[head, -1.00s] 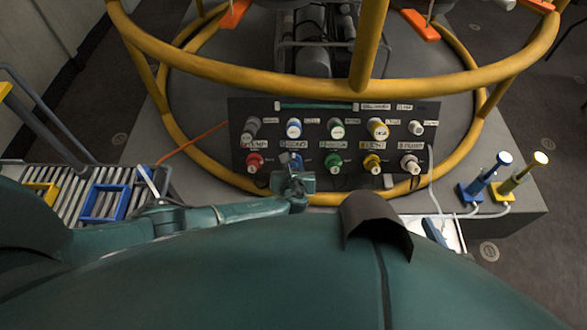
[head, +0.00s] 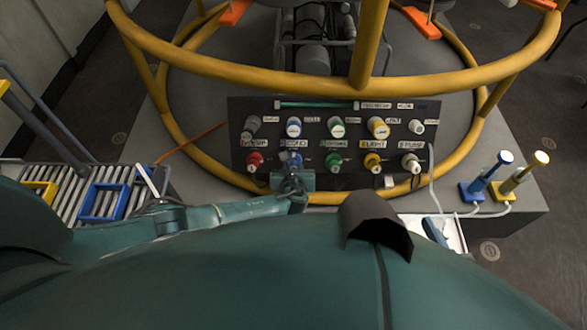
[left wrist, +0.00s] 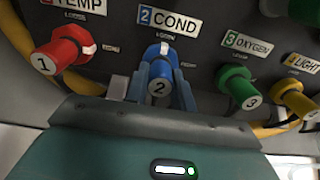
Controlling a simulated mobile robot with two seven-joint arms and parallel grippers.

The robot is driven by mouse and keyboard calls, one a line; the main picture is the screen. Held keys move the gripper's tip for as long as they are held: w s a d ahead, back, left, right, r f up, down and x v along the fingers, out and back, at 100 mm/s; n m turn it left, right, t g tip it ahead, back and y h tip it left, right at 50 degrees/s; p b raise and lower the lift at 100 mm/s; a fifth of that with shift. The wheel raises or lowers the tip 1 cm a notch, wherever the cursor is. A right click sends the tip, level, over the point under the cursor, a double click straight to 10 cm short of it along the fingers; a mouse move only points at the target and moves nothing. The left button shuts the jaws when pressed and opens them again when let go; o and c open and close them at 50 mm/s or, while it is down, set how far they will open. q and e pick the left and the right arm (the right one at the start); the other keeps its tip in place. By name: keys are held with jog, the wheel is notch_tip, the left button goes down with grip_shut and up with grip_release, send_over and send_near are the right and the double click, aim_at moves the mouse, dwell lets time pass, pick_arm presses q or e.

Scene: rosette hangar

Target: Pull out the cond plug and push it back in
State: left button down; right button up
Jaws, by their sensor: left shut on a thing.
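The blue cond plug, marked 2, sits below the "2 COND" label (left wrist: 168,22) on the dark panel (head: 240,182). It shows in the left wrist view (left wrist: 158,88) and, partly hidden, in the head view (head: 295,158). My left gripper (left wrist: 160,80) has its blue fingers on both sides of the plug and is shut on it. In the head view this gripper (head: 291,168) is at the panel's lower row. The plug is at its socket; I cannot tell how deep it sits. My right gripper is not in view.
Close beside are the red temp plug (left wrist: 60,55) on the left and the green oxygen plug (left wrist: 238,88) on the right. A yellow ring frame (head: 330,85) arches above the panel. Blue (head: 482,180) and yellow (head: 520,178) pump-like things stand at the right.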

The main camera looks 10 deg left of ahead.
pick_arm(q)
jog(key=shift+w, duration=0.15)
pick_arm(e)
jog(key=shift+f, duration=0.15)
dwell(0.4)
pick_arm(q)
jog(key=c, duration=1.1)
grip_release()
jog(key=p+v, duration=0.6)
jog(key=v, duration=0.7)
pick_arm(e)
jog(key=shift+w+a+g, duration=0.5)
jog(key=shift+a+g, duration=0.35)
jog(key=shift+g, duration=0.05)
